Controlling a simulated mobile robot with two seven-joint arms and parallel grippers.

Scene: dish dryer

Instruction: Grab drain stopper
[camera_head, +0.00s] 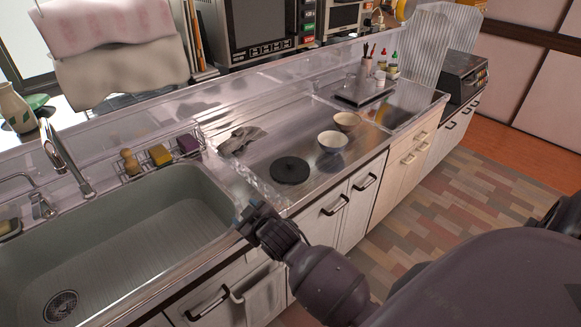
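The drain stopper (290,170) looks like a flat black disc with a small raised centre. It lies on the steel counter, right of the sink.
A wire rack (160,160) with sponges and the faucet (66,160) line the sink's back edge. Counter around the disc is clear.

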